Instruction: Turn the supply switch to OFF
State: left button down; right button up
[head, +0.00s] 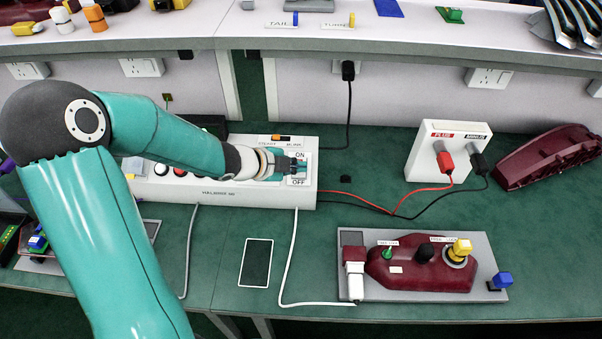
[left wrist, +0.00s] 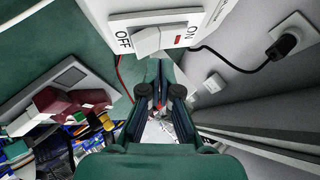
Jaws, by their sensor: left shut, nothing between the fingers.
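The supply switch is a white rocker at the right end of a long white supply box (head: 245,187). In the head view ON is printed above it and OFF below it, and my gripper partly covers it. In the left wrist view the rocker (left wrist: 148,41) shows between OFF on the left and ON on the right, with a red mark on the ON side. Its OFF half seems to stand out. My left gripper (head: 300,165) is shut and empty, its tips close to the switch; I cannot tell whether they touch. My right gripper is not in view.
Red and black leads run to a white PLUS/MINUS block (head: 432,152). A shelf (head: 400,45) overhangs the back.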

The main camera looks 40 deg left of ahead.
pick_arm(q)
jog(key=shift+f, duration=0.1)
dwell(0.7)
jog(key=shift+f+b, duration=0.3)
jog(key=shift+b, duration=0.05)
jog(key=shift+f+b, duration=0.4)
jog(key=shift+f, duration=0.05)
dwell(0.7)
jog(key=shift+r, duration=0.15)
jog(key=shift+s+r+p, duration=0.15)
jog(key=shift+r+p, duration=0.65)
jog(key=shift+p, duration=0.05)
jog(key=shift+r, duration=0.1)
jog(key=r+p, duration=0.4)
jog(key=shift+s+d+r, duration=0.25)
jog(key=shift+s+r, duration=0.1)
dwell(0.7)
